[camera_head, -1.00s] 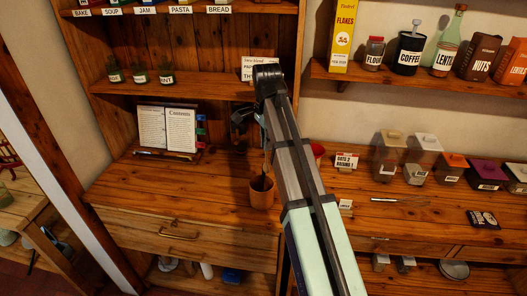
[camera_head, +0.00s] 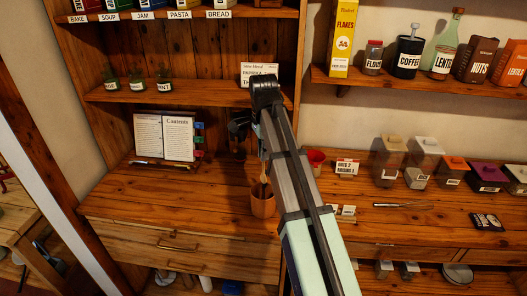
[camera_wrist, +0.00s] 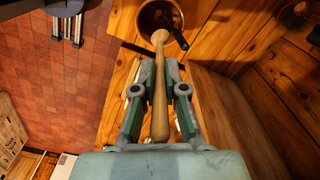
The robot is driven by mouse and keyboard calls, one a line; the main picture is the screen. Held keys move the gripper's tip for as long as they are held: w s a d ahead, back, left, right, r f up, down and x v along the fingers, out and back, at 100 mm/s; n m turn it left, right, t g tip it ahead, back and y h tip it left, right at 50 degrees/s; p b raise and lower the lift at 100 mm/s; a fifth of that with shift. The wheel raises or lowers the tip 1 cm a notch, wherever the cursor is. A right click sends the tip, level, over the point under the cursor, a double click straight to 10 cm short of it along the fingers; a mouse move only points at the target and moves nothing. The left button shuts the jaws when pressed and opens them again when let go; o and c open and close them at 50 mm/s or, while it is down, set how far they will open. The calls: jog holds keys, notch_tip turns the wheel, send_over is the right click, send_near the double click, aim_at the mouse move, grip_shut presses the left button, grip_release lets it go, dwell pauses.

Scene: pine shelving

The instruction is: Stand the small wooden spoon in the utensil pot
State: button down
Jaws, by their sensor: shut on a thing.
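The small wooden spoon (camera_wrist: 160,95) is held lengthwise between the two fingers of my gripper (camera_wrist: 159,65), seen in the wrist view. Its rounded far end overlaps the mouth of the utensil pot (camera_wrist: 146,22); I cannot tell how deep it reaches. The pot is a round terracotta-coloured cup that also shows in the head view (camera_head: 263,206), upright on the wooden counter. A thin dark utensil (camera_wrist: 180,39) shows at the pot's mouth.
An open recipe book (camera_head: 165,137) stands at the back left of the counter. A whisk (camera_head: 403,206) lies farther right. The counter left of the pot is clear.

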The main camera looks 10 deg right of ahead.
aim_at(263, 182)
notch_tip(263, 182, down, 2)
jog(key=shift+f+b, duration=0.1)
jog(key=shift+b, duration=0.5)
jog(key=shift+f+b, duration=1.15)
jog(key=shift+f, duration=3.5)
jog(key=shift+s+f, duration=0.15)
jog(key=shift+f, duration=0.25)
jog(key=shift+f, duration=0.1)
jog(key=c, duration=1.2)
grip_release()
jog(key=shift+o, duration=0.2)
notch_tip(263, 182, up, 12)
jog(key=shift+r, duration=0.1)
